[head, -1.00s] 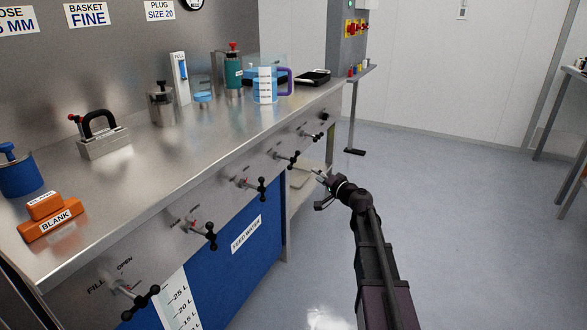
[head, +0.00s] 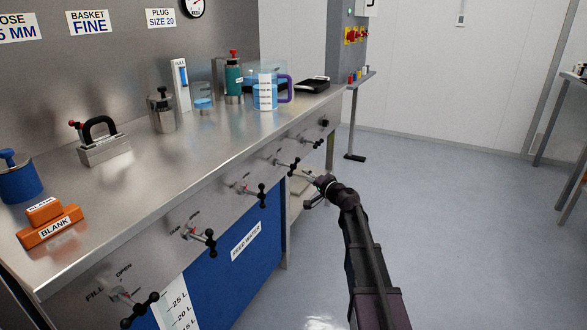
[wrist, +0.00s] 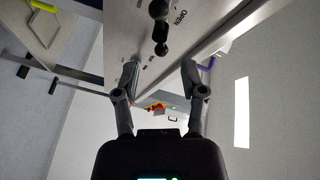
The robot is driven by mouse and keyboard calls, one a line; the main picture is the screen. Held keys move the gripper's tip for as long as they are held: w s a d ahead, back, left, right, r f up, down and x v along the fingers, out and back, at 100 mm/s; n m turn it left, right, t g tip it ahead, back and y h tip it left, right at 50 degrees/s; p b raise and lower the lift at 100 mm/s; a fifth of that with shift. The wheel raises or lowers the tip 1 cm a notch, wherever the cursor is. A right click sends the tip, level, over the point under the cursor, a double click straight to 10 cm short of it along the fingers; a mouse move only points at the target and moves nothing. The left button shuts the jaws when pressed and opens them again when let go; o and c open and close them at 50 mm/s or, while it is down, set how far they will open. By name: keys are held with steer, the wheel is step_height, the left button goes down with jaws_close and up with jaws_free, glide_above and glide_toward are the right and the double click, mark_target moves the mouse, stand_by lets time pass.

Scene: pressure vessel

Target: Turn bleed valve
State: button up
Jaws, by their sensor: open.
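Several black-handled valves line the bench's front panel. Fill is the nearest, and another (head: 203,238) sits beyond it. No readable label tells which is the bleed valve. My gripper (head: 313,190) is open and empty, out in front of the panel and just below and right of the fourth valve handle (head: 289,164). In the wrist view, a black valve handle (wrist: 160,28) beside the word OPEN lies beyond the spread fingers (wrist: 160,72), near the top middle. The fingers appear apart from it.
The steel bench (head: 180,165) carries an orange blank block (head: 52,232), a clear jug (head: 265,92) and other vessels on top. A blue feed water panel (head: 235,255) and an open lower shelf are below. The floor to the right is clear.

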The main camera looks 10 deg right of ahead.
mark_target(294, 165)
steer(key=x, duration=0.8)
steer(key=shift+w+a, duration=0.2)
steer(key=shift+w, duration=0.1)
steer(key=shift+r, duration=0.15)
jaws_close()
